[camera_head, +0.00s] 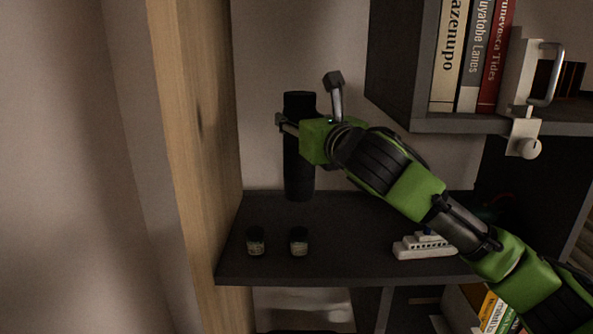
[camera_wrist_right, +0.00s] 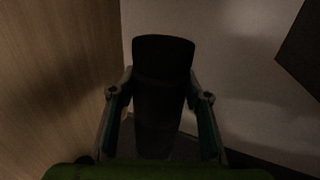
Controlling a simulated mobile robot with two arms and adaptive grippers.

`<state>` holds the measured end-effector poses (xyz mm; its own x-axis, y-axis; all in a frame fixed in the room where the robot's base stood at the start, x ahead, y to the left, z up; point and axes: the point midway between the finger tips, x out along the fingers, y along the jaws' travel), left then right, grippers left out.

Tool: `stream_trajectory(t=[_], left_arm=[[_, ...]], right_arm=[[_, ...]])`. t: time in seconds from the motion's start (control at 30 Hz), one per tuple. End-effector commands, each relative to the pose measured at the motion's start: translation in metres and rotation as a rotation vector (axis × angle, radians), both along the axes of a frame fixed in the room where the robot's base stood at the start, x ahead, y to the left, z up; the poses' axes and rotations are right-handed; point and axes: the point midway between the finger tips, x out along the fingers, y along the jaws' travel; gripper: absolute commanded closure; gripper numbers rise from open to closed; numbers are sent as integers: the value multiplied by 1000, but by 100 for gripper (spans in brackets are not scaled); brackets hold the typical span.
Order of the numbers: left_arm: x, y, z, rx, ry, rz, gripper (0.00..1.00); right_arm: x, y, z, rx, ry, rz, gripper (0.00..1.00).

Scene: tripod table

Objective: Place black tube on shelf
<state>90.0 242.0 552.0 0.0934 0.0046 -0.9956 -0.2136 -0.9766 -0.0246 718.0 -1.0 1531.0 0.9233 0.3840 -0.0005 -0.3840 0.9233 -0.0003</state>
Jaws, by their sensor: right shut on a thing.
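The black tube (camera_head: 299,178) is upright at the back left of the dark shelf (camera_head: 340,268). Its lower end is at the shelf's surface; I cannot tell whether it touches. My right gripper (camera_head: 292,124) is shut around the tube's upper part, coming in from the right. In the right wrist view the tube (camera_wrist_right: 163,70) stands between the two fingers of the gripper (camera_wrist_right: 160,100). My left gripper is not in view.
Two small dark jars (camera_head: 256,241) (camera_head: 299,242) stand at the shelf's front left. A white toy ship (camera_head: 424,245) is at the right under my arm. A wooden panel (camera_head: 190,150) bounds the left. A higher shelf (camera_head: 465,123) holds books and a clamp (camera_head: 525,135).

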Motion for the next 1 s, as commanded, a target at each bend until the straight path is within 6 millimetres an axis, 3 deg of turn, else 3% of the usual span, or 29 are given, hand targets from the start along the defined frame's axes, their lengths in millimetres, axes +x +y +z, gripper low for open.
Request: stream_trajectory(t=[0.1, 0.2, 0.33, 0.57, 0.93, 0.97, 1.0], left_arm=[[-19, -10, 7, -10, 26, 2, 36], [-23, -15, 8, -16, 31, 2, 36], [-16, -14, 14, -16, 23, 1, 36], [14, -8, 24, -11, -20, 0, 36], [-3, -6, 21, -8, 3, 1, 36], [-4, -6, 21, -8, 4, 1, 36], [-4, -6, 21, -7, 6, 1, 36]], right_arm=[[-1, 0, -14, 3, -2, 1, 100], [0, 0, -21, 3, -4, 0, 100], [0, 0, -36, 2, 0, 1, 100], [0, 0, -61, 2, -5, 1, 100], [0, 0, -66, 2, -6, 1, 100], [0, 0, -67, 2, -1, 0, 51], [0, 0, -67, 2, -1, 0, 40]])
